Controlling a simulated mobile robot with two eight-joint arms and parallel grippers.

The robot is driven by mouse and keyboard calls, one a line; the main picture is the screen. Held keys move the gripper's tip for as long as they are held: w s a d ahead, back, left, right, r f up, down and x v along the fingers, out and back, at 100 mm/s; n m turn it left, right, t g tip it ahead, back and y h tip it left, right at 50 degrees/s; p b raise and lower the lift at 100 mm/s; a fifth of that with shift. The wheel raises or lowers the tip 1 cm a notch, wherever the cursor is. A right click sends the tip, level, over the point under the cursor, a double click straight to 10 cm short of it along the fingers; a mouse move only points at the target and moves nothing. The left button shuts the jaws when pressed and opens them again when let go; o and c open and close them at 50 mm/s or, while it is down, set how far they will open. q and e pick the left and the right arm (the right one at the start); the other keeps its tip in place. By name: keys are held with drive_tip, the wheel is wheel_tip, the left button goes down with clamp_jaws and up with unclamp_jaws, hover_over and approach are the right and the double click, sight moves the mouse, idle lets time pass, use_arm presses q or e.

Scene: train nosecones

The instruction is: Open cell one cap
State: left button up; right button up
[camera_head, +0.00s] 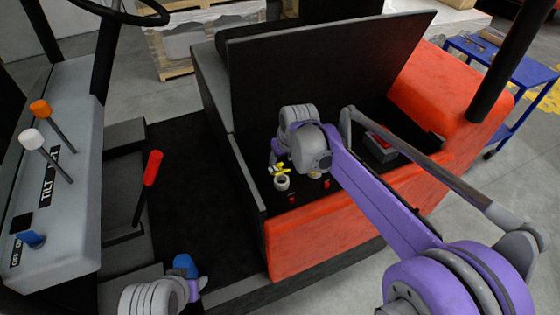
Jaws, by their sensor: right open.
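The battery bay (250,187) of the forklift is open under its raised black cover (320,85). A small yellow cap (279,169) shows beside a pale round cell neck (281,183); whether the cap is seated or lifted I cannot tell. My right gripper (275,158) reaches down into the bay, close to the yellow cap, and is open. My wrist and purple arm hide much of the bay and most of the fingers. More yellow shows partly hidden under the wrist (314,174). My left gripper (190,272) is low at the bottom left, away from the bay; its jaws are unclear.
A red-handled lever (151,168) stands on the cab floor. The grey console (60,215) with knobs is at the left. The orange body (320,235) edges the bay. A dark box with red (381,146) sits in its right part. A blue cart (515,68) stands behind.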

sight(280, 165)
drive_tip(key=shift+x, duration=1.65)
clamp_jaws()
